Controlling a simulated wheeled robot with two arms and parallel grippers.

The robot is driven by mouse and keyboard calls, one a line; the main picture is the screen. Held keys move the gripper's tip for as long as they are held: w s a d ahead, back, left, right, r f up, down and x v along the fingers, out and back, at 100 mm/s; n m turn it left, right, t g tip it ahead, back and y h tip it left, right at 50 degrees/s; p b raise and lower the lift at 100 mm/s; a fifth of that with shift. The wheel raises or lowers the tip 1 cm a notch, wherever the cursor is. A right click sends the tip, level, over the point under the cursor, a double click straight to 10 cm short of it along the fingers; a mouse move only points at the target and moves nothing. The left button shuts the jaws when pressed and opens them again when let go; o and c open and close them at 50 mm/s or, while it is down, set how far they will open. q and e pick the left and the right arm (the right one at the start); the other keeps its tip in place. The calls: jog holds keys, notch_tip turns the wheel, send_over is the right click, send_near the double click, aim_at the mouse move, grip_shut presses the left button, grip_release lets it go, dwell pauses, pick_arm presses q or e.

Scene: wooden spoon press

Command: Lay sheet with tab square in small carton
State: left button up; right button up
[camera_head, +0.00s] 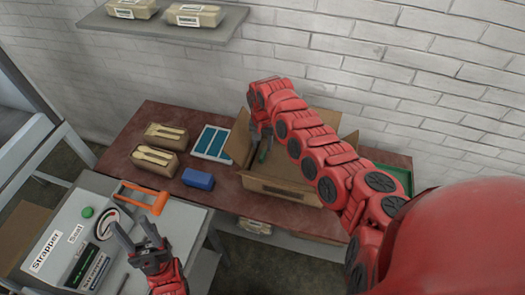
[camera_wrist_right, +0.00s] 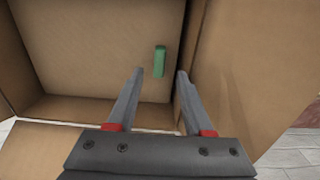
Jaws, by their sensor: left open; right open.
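The open cardboard carton (camera_head: 281,190) stands on the red-brown table with its flaps spread. My right gripper (camera_head: 262,142) is at the carton's left side, open and empty. In the right wrist view, my right gripper's fingers (camera_wrist_right: 158,82) point into the carton (camera_wrist_right: 100,45). A small green tab (camera_wrist_right: 160,61) shows against the brown surface inside, beyond and between the fingertips, apart from them. A sheet cannot be told apart from the carton's brown inside. My left gripper (camera_head: 137,238) is open and empty over the grey strapper, away from the carton.
The strapper (camera_head: 60,235) with an orange handle (camera_head: 146,196) stands front left. Two packs of wooden spoons (camera_head: 155,163), a blue-and-white tray (camera_head: 211,142) and a blue block (camera_head: 198,179) lie left of the carton. A green tray (camera_head: 395,176) is partly hidden at right. A wall shelf (camera_head: 165,30) holds more packs.

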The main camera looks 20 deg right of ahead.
notch_tip(320, 180, up, 7)
jog(key=b, duration=0.1)
jog(key=shift+f+b, duration=0.15)
jog(key=shift+b, duration=0.15)
